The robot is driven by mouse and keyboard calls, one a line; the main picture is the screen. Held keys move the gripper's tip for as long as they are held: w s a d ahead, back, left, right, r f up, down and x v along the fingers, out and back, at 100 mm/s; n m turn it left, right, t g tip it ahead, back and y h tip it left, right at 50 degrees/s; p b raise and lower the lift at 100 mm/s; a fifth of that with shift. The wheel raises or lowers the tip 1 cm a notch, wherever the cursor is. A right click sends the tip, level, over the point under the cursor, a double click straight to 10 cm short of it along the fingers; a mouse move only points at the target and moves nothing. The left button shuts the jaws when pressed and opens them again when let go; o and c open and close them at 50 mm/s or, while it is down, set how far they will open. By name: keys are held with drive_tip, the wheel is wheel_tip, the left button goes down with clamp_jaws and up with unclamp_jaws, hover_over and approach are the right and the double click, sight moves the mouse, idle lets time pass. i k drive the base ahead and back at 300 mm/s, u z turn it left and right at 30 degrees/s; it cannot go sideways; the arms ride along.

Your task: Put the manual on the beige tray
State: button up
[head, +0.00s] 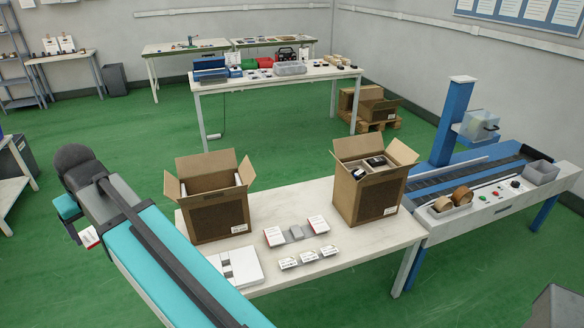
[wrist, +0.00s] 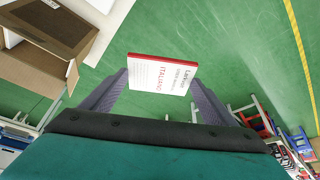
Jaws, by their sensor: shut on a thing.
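In the head view the manual (head: 90,238) shows at the far left, beside the end of my arm, above the green floor and away from the table. A pale flat tray-like thing (head: 246,272) lies at the table's front left, with grey pieces at its left side. I cannot tell for sure that it is the beige tray. My arm passes close to its left.
The white table (head: 330,277) carries two open cardboard boxes (head: 216,213) (head: 366,198). A blue conveyor (head: 470,175) stands at right.

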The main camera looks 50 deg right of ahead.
sight(377, 167)
drive_tip(key=z, duration=0.8)
drive_tip(key=k, duration=0.1)
drive_tip(key=u, duration=2.95)
drive_tip(key=k, duration=1.3)
drive_tip(key=z, duration=0.4)
